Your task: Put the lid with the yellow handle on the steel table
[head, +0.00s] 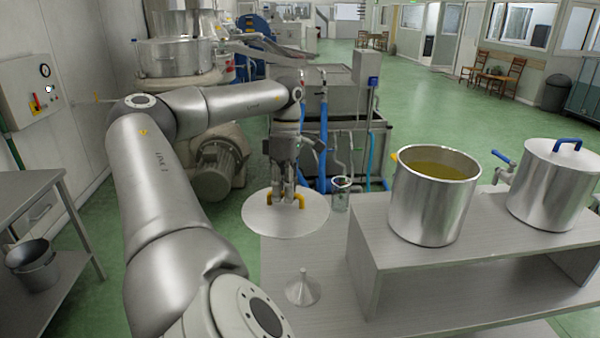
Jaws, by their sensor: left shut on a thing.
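The round steel lid (258,220) with the yellow handle (300,201) is in my left gripper (287,198). The fingers are shut on the handle, and the lid is about level. It shows over the far left corner of a grey metal table (345,328), with its left part beyond the table's edge. I cannot tell the gap below it. Another grey metal table (35,190) stands at the far left. An open steel pot (432,205) of yellowish liquid, with a yellow handle at its side, stands on a raised shelf. My right gripper is not in view.
A clear beaker (341,195) stands close to the lid's right edge. A metal funnel (303,290) stands in front of the lid. A pot (548,190) with a blue-handled lid is on the shelf (490,240). A dark bucket (35,265) sits on the left table's lower shelf.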

